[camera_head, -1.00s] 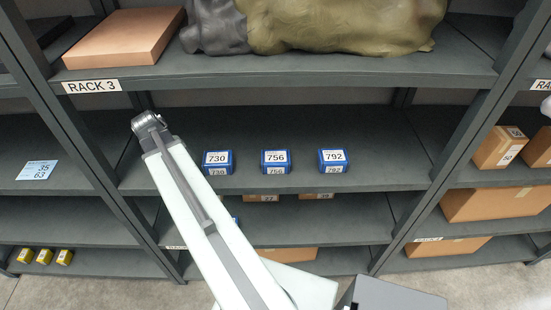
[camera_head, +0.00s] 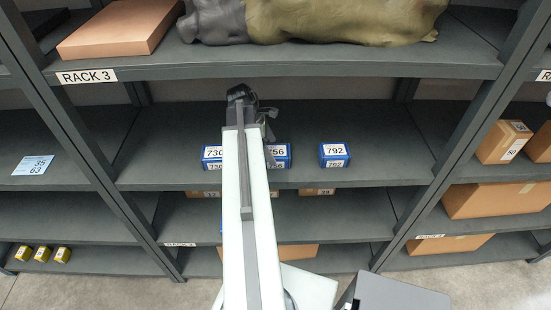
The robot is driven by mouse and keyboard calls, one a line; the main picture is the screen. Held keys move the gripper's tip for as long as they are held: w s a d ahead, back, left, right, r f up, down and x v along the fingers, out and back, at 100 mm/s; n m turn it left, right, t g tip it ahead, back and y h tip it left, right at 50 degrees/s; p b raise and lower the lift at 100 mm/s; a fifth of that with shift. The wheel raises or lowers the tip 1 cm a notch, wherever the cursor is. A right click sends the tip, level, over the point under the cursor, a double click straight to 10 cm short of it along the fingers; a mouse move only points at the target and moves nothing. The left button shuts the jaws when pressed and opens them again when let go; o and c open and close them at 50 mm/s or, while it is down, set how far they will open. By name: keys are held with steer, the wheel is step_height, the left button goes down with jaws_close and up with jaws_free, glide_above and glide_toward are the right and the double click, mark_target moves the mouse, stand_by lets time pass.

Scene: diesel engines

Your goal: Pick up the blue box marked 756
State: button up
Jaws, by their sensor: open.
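The blue box marked 756 (camera_head: 281,153) sits on the middle shelf of the rack, its left part hidden behind my arm. The blue box marked 730 (camera_head: 211,157) is just left of my arm, its right part covered. The blue box marked 792 (camera_head: 334,155) stands apart to the right, fully in view. My gripper (camera_head: 268,128) is at the end of my arm, in front of the shelf and by the upper left of the 756 box. It is open and holds nothing. I cannot tell how far it is from the box.
The shelf (camera_head: 385,150) is bare right of the 792 box. Above it, the upper shelf (camera_head: 300,72) carries a copper-coloured box (camera_head: 122,28) and an olive covered bundle (camera_head: 345,20). Slanted rack posts (camera_head: 470,120) stand at both sides. Cardboard boxes sit on the shelf below.

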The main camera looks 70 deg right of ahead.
mark_target(273, 151)
steer(key=b+x, duration=0.2)
steer(key=x, duration=0.1)
steer(key=b+x, duration=0.1)
steer(key=b, duration=0.1)
steer(key=shift+w+d+f, duration=0.15)
steer(key=shift+d+f, duration=0.05)
steer(key=shift+f, duration=0.15)
steer(key=shift+f+b, duration=0.3)
steer(key=shift+r, duration=0.2)
steer(key=shift+f, duration=0.2)
steer(key=c, duration=2.1)
step_height(273, 151, up, 11)
steer(key=p, duration=1)
steer(key=shift+f+p, duration=0.2)
steer(key=shift+p, duration=0.15)
steer(key=shift+s+d+f, duration=0.1)
steer(key=shift+s, duration=0.15)
